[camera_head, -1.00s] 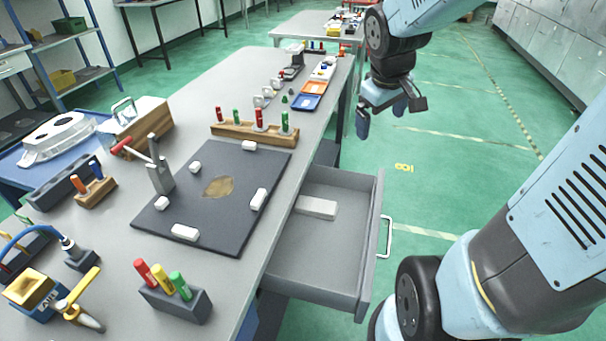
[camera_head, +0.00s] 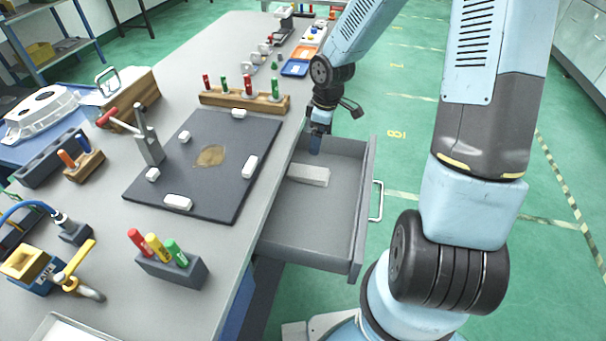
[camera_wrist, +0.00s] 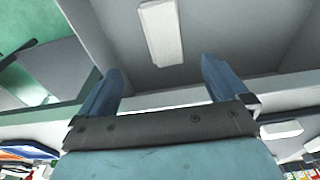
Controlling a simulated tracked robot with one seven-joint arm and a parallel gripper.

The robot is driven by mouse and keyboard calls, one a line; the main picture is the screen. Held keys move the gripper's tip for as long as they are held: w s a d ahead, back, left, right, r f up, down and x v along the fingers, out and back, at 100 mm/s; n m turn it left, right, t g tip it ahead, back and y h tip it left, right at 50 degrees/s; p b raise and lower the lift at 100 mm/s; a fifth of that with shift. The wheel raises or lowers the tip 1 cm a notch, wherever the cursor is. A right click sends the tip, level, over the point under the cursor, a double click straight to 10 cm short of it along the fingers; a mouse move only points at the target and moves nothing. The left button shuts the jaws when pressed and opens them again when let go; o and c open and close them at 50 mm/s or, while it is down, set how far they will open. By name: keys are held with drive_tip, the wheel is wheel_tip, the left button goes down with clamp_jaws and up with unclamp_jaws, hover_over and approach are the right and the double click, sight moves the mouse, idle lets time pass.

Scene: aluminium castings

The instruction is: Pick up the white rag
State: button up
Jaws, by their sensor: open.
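The white rag (camera_head: 309,175) looks like a folded flat strip and lies in the open grey drawer (camera_head: 300,225), towards its back near the table. It also shows in the wrist view (camera_wrist: 162,32), beyond my fingertips. My gripper (camera_head: 315,142) is over the back end of the drawer, just behind the rag in the head view. In the wrist view my gripper (camera_wrist: 160,82) has its two blue fingers spread wide with nothing between them. The rag lies apart from the fingers. The far finger is hidden in the head view.
The drawer stands out from the grey table (camera_head: 215,275), its handle (camera_head: 377,200) facing right. On the table are a dark mat (camera_head: 190,195) with white blocks, a wooden marker rack (camera_head: 243,101) and a marker holder (camera_head: 172,270). The drawer floor around the rag is clear.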

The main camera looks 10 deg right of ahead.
drive_tip(key=f, duration=0.1)
hover_over(309, 170)
drive_tip(key=d, duration=0.1)
drive_tip(key=f, duration=0.8)
drive_tip(key=shift+s+f, duration=0.25)
drive_tip(key=shift+s, duration=0.1)
drive_tip(key=shift+w+a+f, duration=0.1)
drive_tip(key=shift+a+f, duration=0.15)
drive_tip(key=shift+f, duration=1)
drive_tip(key=shift+w+a+f, duration=0.1)
drive_tip(key=shift+a+f, duration=0.1)
drive_tip(key=shift+f, duration=1)
drive_tip(key=c, duration=1.1)
